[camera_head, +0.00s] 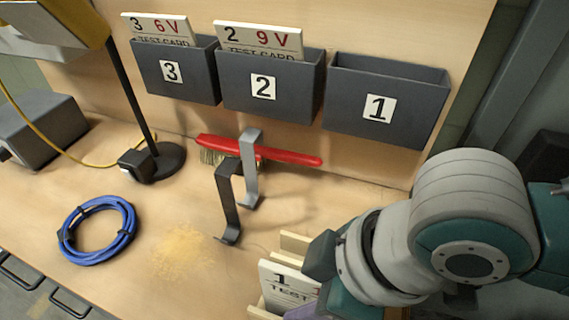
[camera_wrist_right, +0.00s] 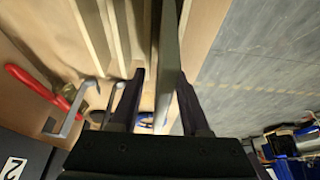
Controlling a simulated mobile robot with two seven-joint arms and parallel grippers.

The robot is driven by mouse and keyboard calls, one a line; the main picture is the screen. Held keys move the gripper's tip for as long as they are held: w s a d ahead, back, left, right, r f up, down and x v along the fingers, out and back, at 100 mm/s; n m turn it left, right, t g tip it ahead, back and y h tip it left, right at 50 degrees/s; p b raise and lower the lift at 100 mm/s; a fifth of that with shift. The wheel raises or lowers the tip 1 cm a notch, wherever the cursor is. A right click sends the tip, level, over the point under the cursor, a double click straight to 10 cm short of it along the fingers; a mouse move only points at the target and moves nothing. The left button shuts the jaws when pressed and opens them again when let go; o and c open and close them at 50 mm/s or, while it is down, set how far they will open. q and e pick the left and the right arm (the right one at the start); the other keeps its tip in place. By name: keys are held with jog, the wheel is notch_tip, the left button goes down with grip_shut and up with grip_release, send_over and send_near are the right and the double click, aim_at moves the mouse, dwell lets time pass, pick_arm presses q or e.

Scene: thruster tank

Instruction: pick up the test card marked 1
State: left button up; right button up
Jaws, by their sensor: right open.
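The test card marked 1 (camera_head: 286,284) is white and stands in a wooden rack (camera_head: 295,243) at the bottom of the head view. My right arm hides its right part. My left gripper is not in view.
Dark wall bins 3 (camera_head: 180,88) and 2 (camera_head: 245,95) hold cards; bin 1 (camera_head: 400,122) shows none. A blue cable coil (camera_head: 97,230) and a lamp stand (camera_head: 150,160) are left.

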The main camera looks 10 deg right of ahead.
jog(key=shift+f, duration=0.25)
jog(key=shift+c, duration=0.3)
grip_shut()
dwell(0.5)
